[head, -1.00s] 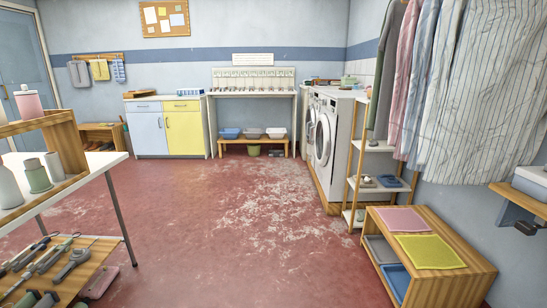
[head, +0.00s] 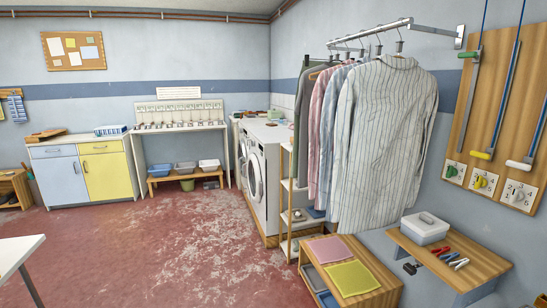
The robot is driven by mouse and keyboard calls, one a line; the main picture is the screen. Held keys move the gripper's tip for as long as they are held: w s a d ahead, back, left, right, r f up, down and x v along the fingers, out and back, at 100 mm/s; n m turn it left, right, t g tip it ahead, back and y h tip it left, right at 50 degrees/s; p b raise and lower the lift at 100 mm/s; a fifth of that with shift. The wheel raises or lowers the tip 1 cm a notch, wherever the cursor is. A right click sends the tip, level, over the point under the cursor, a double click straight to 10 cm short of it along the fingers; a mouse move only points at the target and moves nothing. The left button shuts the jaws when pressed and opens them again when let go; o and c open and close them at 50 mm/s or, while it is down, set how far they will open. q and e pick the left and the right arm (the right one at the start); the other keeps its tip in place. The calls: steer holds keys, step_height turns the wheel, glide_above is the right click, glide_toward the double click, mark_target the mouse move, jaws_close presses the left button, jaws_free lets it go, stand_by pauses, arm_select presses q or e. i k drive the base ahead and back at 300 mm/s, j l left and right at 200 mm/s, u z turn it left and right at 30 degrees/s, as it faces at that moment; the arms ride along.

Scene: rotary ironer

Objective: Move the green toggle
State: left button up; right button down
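A wooden board (head: 497,100) hangs on the wall at the far right of the head view, with long cords or rails running down it. A green toggle (head: 468,54) sits high on the leftmost one, near the board's upper left edge. A yellow toggle (head: 482,155) and a white toggle (head: 519,165) hang much lower on the other two. Below are numbered white plates with a green dial (head: 452,171), a yellow dial (head: 481,182) and a white dial (head: 518,194). Neither of my grippers is in view.
Shirts (head: 385,140) hang on a rail left of the board. A low wooden unit (head: 378,299) stands beneath. Open red floor (head: 190,255) lies left.

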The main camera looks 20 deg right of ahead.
mark_target(476, 55)
steer(key=z, duration=2.25)
steer(key=i+j+z, duration=0.15)
steer(key=z, duration=0.3)
steer(key=j+z, duration=0.4)
steer(key=i+j+z, duration=0.1)
steer(key=j+z, duration=0.6)
steer(key=z, duration=0.2)
